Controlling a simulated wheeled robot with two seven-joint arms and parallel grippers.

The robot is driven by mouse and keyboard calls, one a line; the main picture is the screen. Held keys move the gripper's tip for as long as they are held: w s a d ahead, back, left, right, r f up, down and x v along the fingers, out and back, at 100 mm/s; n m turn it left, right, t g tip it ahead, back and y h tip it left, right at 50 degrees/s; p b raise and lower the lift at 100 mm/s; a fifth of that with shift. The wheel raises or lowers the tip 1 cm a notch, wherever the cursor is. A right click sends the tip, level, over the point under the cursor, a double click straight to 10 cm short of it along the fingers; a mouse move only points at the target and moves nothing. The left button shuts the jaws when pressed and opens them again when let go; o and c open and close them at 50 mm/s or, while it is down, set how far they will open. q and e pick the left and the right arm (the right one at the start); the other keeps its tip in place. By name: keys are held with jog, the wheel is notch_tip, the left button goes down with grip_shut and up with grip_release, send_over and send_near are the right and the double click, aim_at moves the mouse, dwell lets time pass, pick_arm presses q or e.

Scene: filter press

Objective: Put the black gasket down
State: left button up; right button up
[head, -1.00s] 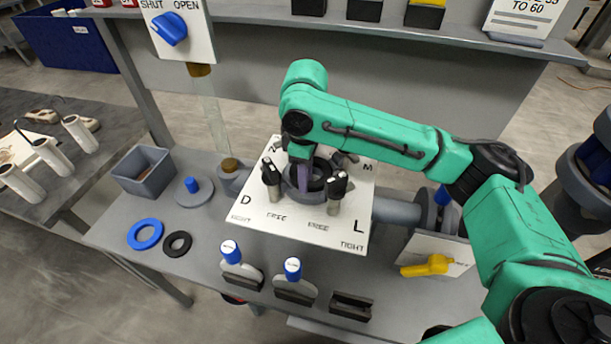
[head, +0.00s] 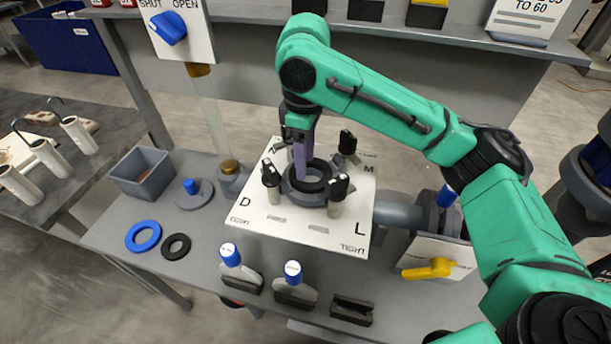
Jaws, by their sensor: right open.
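A black ring, the black gasket (head: 318,186), lies flat in the round grey seat (head: 290,193) on the white lettered plate (head: 262,226). My right gripper (head: 300,176) points down over the gasket's left part, with purple fingers. It is open and holds nothing; the fingertips appear close to the ring, but the exact gap cannot be told. Black-topped clamp posts (head: 337,195) stand around the seat. A smaller black ring (head: 176,246) lies on the grey bench beside a blue ring (head: 143,236). My left gripper is not in view.
A grey bin (head: 142,173) stands at the left. A yellow-handled valve (head: 428,268) is right of the plate. A shelf (head: 350,26) runs behind.

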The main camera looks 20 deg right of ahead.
notch_tip(320, 180, up, 6)
jog(key=shift+f+p, duration=0.1)
jog(key=shift+p, duration=0.3)
dwell(0.5)
